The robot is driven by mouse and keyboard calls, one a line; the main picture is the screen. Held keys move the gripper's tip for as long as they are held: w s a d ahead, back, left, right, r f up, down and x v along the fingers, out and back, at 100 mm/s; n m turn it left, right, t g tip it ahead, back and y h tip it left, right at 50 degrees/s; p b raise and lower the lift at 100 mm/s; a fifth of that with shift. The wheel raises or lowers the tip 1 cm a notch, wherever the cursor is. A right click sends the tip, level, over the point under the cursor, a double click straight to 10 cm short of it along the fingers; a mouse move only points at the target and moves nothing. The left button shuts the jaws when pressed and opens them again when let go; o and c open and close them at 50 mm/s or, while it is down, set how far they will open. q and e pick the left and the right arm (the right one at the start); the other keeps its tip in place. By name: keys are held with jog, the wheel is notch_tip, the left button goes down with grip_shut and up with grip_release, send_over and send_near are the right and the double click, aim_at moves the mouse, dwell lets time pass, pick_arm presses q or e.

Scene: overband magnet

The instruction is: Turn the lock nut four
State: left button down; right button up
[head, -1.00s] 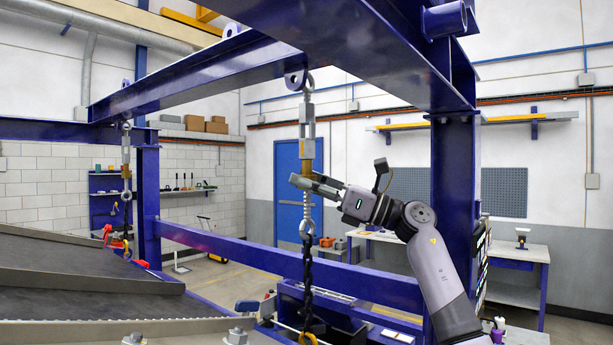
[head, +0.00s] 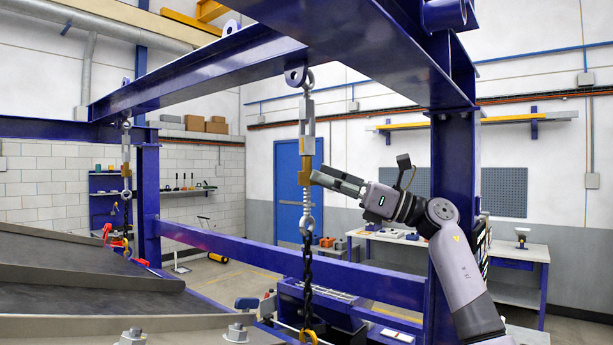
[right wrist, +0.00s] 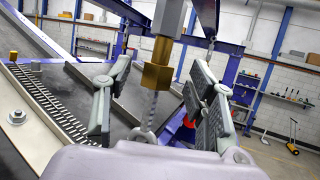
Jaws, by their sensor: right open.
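A turnbuckle (head: 310,129) hangs upright from a lug under the blue beam. Its brass lock nut (head: 304,178) is a wider hexagonal block low on the brass part, above a spring-like eye and a dark chain. My right gripper (head: 334,180) is just right of the nut, its fingers pointing left at it. In the right wrist view, the lock nut (right wrist: 157,76) appears centred between the spread fingers (right wrist: 158,105), with a gap on each side. I cannot tell whether it is between the tips or just beyond them. My left gripper is not in view.
The dark chain (head: 307,270) hangs below the turnbuckle. A second hanging turnbuckle (head: 126,165) is at the far left. A blue post (head: 455,190) stands close behind my right arm, and a blue cross rail (head: 290,262) runs behind the chain.

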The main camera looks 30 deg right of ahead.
jog(key=shift+s+d, duration=0.8)
jog(key=shift+s, duration=0.05)
